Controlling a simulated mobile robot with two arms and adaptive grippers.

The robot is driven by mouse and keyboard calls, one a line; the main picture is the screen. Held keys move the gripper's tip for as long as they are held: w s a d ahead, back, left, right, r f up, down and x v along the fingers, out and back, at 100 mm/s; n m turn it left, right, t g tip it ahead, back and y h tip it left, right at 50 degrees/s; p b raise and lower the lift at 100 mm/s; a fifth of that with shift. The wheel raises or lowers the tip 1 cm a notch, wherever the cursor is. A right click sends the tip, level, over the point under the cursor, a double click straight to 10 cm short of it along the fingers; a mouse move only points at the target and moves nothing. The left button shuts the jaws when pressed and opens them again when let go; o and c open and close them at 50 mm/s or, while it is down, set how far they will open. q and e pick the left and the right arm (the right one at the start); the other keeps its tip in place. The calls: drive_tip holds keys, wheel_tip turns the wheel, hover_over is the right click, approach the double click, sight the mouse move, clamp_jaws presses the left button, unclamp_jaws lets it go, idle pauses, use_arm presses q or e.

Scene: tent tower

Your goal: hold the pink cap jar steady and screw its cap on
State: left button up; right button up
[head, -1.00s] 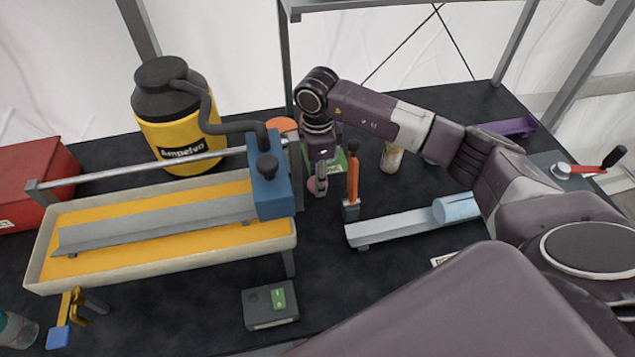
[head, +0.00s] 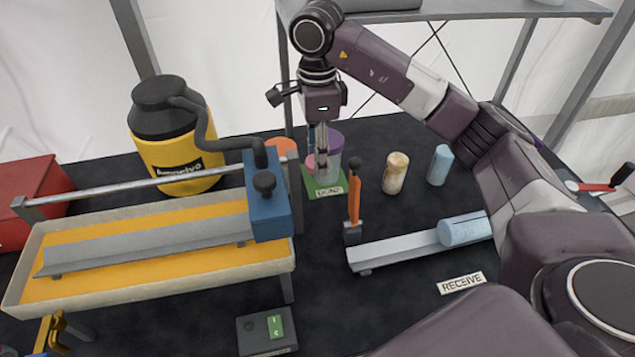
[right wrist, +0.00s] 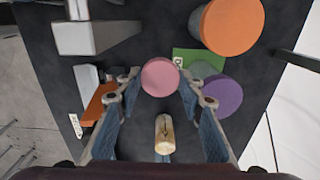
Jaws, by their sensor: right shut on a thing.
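My right gripper (head: 321,168) is shut on a round pink cap (head: 309,162), held in the air in front of the purple-capped jar (head: 335,142). In the right wrist view the pink cap (right wrist: 160,77) lies between the fingertips (right wrist: 160,80), its flat face toward the camera. Whether a jar body hangs under the cap is hidden. A green mat (head: 311,183) with a label lies below the gripper. A greyish cylinder (right wrist: 204,69) shows on it in the wrist view, partly covered; I cannot tell which jar it belongs to. My left gripper is out of view.
An orange lid (head: 281,145) is behind the blue clamp block (head: 268,205). An orange-handled tool (head: 354,200) stands close to the right. A tan jar (head: 396,173) and blue cylinder (head: 439,165) stand farther right. Dark table is free near the RECEIVE label (head: 461,283).

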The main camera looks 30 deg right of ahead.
drive_tip(key=shift+r, duration=2.9)
